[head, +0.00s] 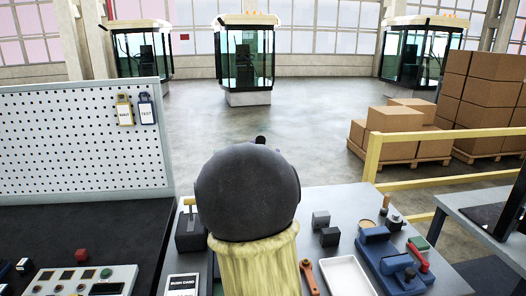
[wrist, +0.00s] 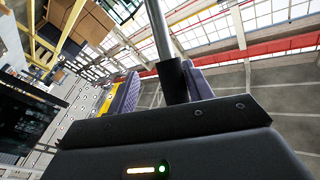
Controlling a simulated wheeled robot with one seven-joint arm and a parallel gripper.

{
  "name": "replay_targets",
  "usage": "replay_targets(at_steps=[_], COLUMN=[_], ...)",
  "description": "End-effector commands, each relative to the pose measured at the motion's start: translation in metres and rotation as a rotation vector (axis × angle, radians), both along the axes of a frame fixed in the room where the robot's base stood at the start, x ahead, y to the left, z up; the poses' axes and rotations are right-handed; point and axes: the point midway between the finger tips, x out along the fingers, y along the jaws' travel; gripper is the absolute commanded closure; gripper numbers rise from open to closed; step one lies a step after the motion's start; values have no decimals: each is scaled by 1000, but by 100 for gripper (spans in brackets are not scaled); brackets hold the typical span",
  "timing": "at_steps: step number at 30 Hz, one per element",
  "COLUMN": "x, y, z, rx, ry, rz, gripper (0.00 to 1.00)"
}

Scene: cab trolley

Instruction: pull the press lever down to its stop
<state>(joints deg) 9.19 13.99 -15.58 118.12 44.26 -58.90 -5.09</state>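In the wrist view a bare metal rod with a black sleeve (wrist: 172,82), which looks like the press lever, runs up between the two fingers of my gripper (wrist: 160,92). The fingers stand apart. A gap shows between the sleeve and the left finger; the right finger is partly behind the sleeve, and I cannot tell whether they touch. In the head view my arm hides my gripper and most of the lever's surroundings. A dark block with a short post (head: 190,230), possibly part of the press, stands just left of my arm on the grey bench.
Right of my arm are a white tray (head: 347,277), an orange-handled wrench (head: 306,277), dark blocks (head: 329,237) and a blue vise-like tool (head: 385,262). A pegboard (head: 75,140) and button panel (head: 82,280) are left. A yellow rail (head: 445,134) and cartons stand behind right.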

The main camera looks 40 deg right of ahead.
Motion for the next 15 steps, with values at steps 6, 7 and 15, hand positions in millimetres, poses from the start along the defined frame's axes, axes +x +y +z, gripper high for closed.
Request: replay_targets(at_steps=[6,7,15], x=[0,0,-16], y=[2,3,34], z=[-1,-1,-7], rx=[0,0,1], ry=[1,1,0], rz=[4,4,8], gripper=[50,50,50])
